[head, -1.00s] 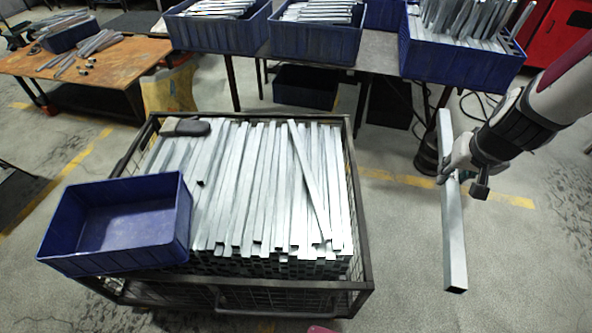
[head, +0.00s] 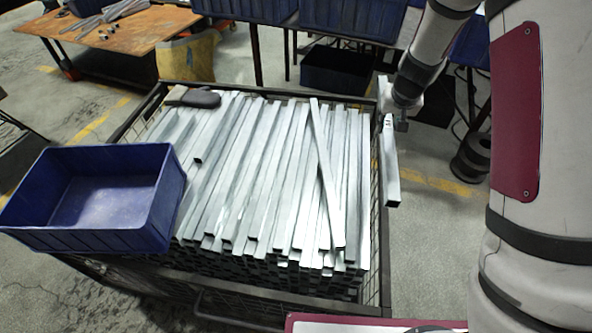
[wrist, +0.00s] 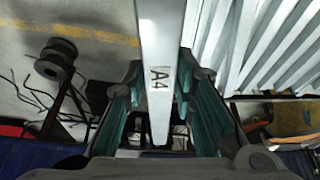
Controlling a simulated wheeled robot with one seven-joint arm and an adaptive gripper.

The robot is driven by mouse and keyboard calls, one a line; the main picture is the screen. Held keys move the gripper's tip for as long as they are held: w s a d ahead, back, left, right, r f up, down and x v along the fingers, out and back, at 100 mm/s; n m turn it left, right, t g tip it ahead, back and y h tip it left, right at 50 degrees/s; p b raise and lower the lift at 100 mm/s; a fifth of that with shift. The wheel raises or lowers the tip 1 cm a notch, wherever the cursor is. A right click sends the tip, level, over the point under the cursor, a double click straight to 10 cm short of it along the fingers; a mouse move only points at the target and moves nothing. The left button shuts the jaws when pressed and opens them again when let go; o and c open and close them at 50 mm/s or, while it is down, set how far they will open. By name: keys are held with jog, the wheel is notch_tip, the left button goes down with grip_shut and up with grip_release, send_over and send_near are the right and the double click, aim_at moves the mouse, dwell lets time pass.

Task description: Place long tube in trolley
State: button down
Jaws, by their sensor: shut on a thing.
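My gripper (head: 398,108) is shut on a long square metal tube (head: 390,165) near its middle. The tube hangs just outside the right edge of the trolley in the head view, roughly lined up with its right wall. In the wrist view the tube (wrist: 160,45) runs between the green-padded fingers (wrist: 160,105) and bears the mark "A4". The trolley (head: 383,230) is a dark wire-mesh cart filled with a stack of similar tubes (head: 265,170). One tube on top lies askew. In the wrist view the stacked tubes (wrist: 270,40) are right of the held tube.
A blue bin (head: 90,238) sits on the trolley's front left corner. A dark object (head: 195,97) lies at its back left corner. Blue bins (head: 345,18) stand on a table behind. An orange-topped table (head: 120,32) is at back left.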

jog(key=b, duration=0.6)
send_over(367, 158)
jog(key=s, duration=0.1)
notch_tip(367, 158, down, 10)
jog(key=shift+s, duration=0.2)
notch_tip(367, 158, down, 10)
jog(key=b, duration=0.3)
jog(key=shift+b, duration=0.4)
jog(key=shift+f, duration=0.1)
jog(key=c, duration=1.6)
grip_release()
jog(key=shift+s, duration=0.1)
